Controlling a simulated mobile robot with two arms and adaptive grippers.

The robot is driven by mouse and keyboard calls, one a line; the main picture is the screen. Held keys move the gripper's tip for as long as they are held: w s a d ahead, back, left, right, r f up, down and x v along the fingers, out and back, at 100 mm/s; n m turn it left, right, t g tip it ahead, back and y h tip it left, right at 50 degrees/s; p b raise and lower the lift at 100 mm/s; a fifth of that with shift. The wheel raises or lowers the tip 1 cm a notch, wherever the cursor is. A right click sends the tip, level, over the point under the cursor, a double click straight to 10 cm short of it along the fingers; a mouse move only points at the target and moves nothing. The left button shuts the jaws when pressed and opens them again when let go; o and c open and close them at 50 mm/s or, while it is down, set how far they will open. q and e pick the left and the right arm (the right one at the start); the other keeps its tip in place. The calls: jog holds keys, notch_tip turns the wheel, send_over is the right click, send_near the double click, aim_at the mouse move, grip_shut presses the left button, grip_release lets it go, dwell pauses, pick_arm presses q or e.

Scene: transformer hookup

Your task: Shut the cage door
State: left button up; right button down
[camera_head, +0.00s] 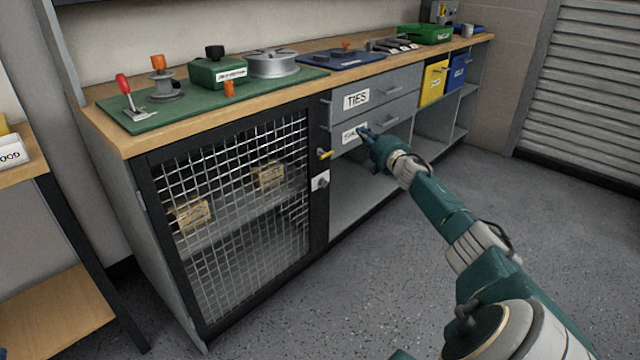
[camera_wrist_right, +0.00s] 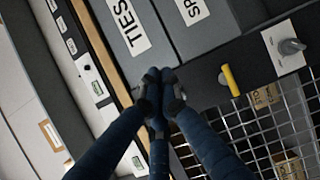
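The cage door (camera_head: 318,222) is a wire mesh panel in a black frame at the left of the bench cabinet. Its frame looks flush with the cabinet front, with no clear gap. A yellow handle (camera_head: 325,154) sits on its right upright, also in the right wrist view (camera_wrist_right: 230,80). Below it is a pale plate with a grey knob (camera_head: 322,181). My right gripper (camera_head: 364,134) is in front of the lower drawer, right of the handle and apart from it. In the wrist view its fingertips (camera_wrist_right: 161,82) meet with nothing seen between them. My left gripper is out of view.
Grey drawers, the upper labelled TIES (camera_head: 356,99), sit right of the door over an open shelf. Boxes (camera_head: 192,214) show behind the mesh. A green mat (camera_head: 140,122) with tools lies on the worktop. The floor (camera_head: 350,290) before the cabinet is clear.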

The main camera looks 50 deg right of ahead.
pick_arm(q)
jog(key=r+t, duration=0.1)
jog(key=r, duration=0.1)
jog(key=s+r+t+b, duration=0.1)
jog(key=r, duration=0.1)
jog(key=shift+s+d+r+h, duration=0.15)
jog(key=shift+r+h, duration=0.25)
pick_arm(e)
jog(key=s+d, duration=0.7)
jog(key=shift+s+d, duration=0.1)
